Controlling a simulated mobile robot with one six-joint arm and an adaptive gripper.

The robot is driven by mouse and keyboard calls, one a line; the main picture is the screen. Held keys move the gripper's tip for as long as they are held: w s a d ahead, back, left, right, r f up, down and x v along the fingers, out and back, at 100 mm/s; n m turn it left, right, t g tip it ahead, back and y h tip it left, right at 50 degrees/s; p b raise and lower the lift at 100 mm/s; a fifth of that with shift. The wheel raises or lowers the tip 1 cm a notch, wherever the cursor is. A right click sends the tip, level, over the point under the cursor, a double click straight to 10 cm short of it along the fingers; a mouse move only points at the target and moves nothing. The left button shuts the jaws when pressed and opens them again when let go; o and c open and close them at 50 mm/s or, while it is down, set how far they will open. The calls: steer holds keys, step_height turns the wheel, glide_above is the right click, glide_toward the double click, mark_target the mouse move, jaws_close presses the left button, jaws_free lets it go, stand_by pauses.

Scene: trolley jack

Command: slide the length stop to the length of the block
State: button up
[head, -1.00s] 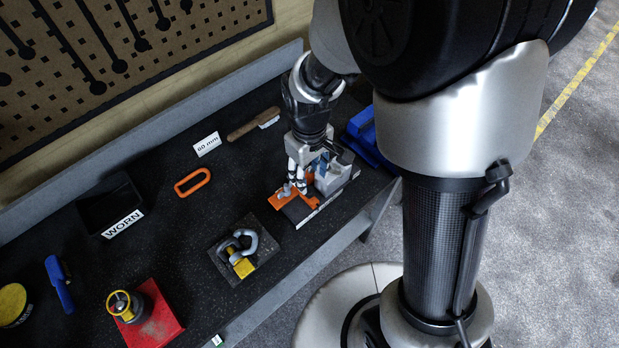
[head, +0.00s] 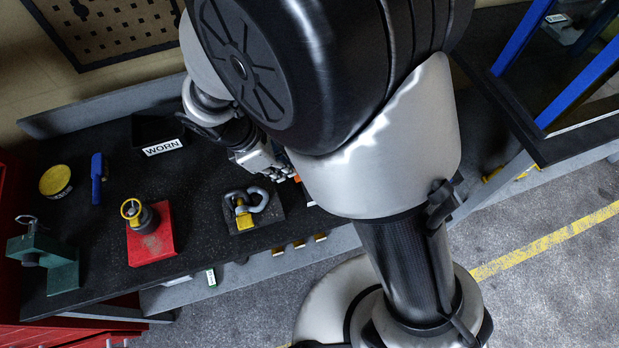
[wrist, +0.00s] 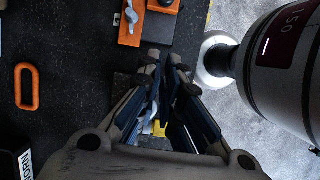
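In the wrist view, the orange length stop (wrist: 130,36) with a silver wing nut lies at the top, beside a dark flat piece (wrist: 159,29). I cannot tell whether that dark piece is the block. Another orange part shows at the upper edge. My gripper (wrist: 166,66) is below these in the picture, apart from the stop. Its fingertips have a narrow gap with nothing held between them. In the head view, my gripper (head: 265,160) is partly hidden behind my arm, which also hides most of the stop.
A grey plate (head: 267,220) with a shackle and yellow part lies near my gripper. A red base (head: 151,240), a black WORN bin (head: 150,133) and a blue tool (head: 97,180) are further left. An orange ring (wrist: 27,87) lies on the bench at left in the wrist view.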

steer(key=shift+s+a+f+n, duration=0.1)
steer(key=shift+f+n, duration=0.1)
steer(key=shift+n, duration=0.1)
jaws_close()
steer(key=b+x, duration=0.3)
steer(key=x, duration=0.6)
steer(key=shift+w+f, duration=0.2)
steer(key=shift+f, duration=0.1)
steer(key=d, duration=0.1)
steer(key=w+d+b, duration=0.1)
steer(key=d, duration=0.1)
steer(key=shift+d, duration=0.15)
steer(key=shift+w+d+r, duration=0.1)
steer(key=shift+d, duration=0.2)
steer(key=shift+d, duration=0.1)
steer(key=shift+w+d, duration=0.2)
steer(key=shift+d, duration=0.4)
steer(key=shift+w+d, duration=0.15)
steer(key=shift+d, duration=0.45)
steer(key=shift+a, duration=0.1)
